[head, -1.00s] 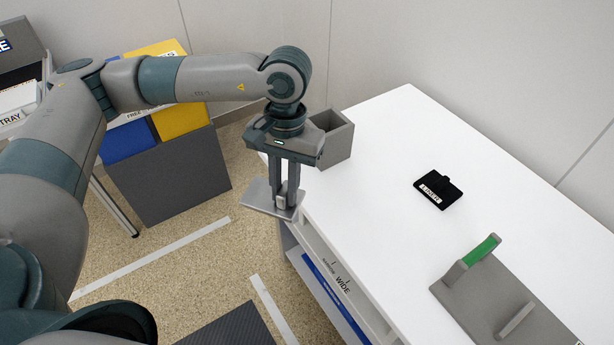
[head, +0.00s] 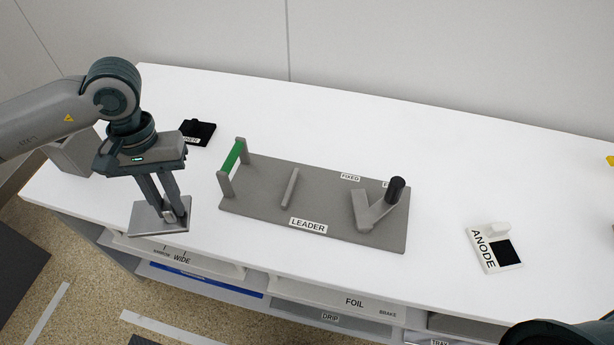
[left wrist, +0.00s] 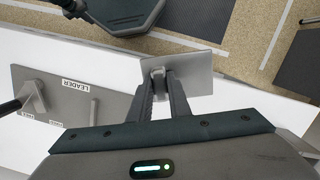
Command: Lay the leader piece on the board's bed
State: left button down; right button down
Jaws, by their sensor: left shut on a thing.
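My left gripper (head: 171,214) is shut on the knob of a flat grey plate, the leader piece (head: 147,219). In the head view it holds the plate at the table's front left edge, left of the board. The plate also shows in the left wrist view (left wrist: 192,75), with the gripper fingers (left wrist: 158,76) on its knob. The grey board (head: 270,202) lies mid-table with a LEADER label at its front edge. It has a green-topped bar at its left end, a low grey rib, and an angled arm with a black knob at its right. My right gripper is not in view.
A black labelled piece (head: 204,134) lies behind the left gripper. A white ANODE piece (head: 484,262) lies right of the board. A grey open box (head: 72,155) stands at the table's left end. Labelled shelves are under the front edge. The white tabletop (head: 420,160) behind the board is clear.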

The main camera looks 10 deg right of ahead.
aim_at(317, 197)
jog(key=k+l+z, duration=0.15)
jog(key=l+z, duration=0.15)
jog(key=l, duration=0.3)
jog(key=l+z, duration=0.3)
jog(key=l, duration=0.3)
jog(key=k, duration=0.05)
